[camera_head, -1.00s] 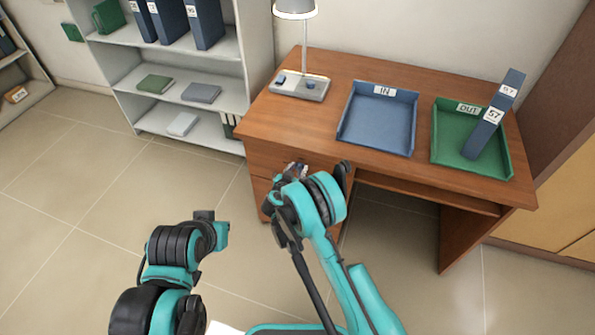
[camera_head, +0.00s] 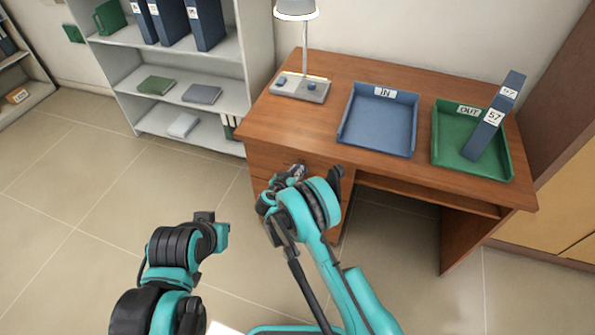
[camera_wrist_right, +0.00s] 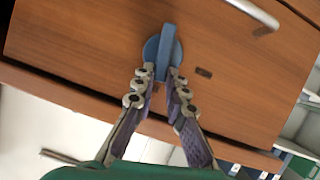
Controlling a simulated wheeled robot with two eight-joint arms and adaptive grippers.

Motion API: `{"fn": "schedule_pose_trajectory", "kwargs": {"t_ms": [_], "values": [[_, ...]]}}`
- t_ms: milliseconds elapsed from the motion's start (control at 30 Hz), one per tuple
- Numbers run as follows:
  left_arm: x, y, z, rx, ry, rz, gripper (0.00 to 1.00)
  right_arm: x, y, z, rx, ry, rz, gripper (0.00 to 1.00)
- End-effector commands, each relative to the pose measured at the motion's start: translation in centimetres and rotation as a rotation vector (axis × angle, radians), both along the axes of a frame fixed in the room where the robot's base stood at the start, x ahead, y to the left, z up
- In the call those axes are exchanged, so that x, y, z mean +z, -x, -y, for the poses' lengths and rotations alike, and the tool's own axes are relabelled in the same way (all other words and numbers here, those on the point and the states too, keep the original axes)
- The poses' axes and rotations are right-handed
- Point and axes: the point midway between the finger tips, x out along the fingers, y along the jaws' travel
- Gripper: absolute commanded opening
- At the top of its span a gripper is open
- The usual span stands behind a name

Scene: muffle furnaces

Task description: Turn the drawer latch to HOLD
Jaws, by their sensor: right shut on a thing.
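The drawer latch (camera_wrist_right: 165,52) is a blue round knob with a raised bar on the wooden drawer front, seen in the right wrist view. My right gripper (camera_wrist_right: 160,82) has its two fingertips on either side of the bar and is shut on it. In the head view my right gripper (camera_head: 292,175) is at the drawer front on the desk's left side, and my arm hides the latch. Any marking for HOLD cannot be read. My left arm (camera_head: 180,250) shows at the lower left, but its fingers cannot be made out.
A metal drawer handle (camera_wrist_right: 255,14) and a small dark slot (camera_wrist_right: 204,72) are near the latch. On the desk (camera_head: 330,75) are a lamp (camera_head: 300,88), a blue IN tray (camera_head: 350,140) and a green OUT tray (camera_head: 440,150) with a binder (camera_head: 480,135). A shelf (camera_head: 240,45) stands left.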

Motion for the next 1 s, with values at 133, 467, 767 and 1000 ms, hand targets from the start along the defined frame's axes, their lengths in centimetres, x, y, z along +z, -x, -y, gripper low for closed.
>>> {"fn": "schedule_pose_trajectory", "kwargs": {"t_ms": [133, 467, 767, 1000], "values": [[0.0, 0.0, 0.0, 0.000, 0.000, 0.000, 0.00, -0.2, -0.1, -0.5, 0.000, 0.107, -0.035, 0.00], [0.0, 0.0, 0.0, 0.000, 0.000, 0.000, 0.00, -0.4, -0.3, -1.1, 0.000, 0.312, -0.101, 0.00], [0.0, 0.0, 0.0, 0.000, 0.000, 0.000, 0.00, -0.6, -0.4, -1.3, 0.000, 0.402, -0.132, 0.00], [0.0, 0.0, 0.0, 0.000, 0.000, 0.000, 0.00, -0.6, -0.4, -1.3, -0.001, 0.414, -0.135, 0.00]]}}
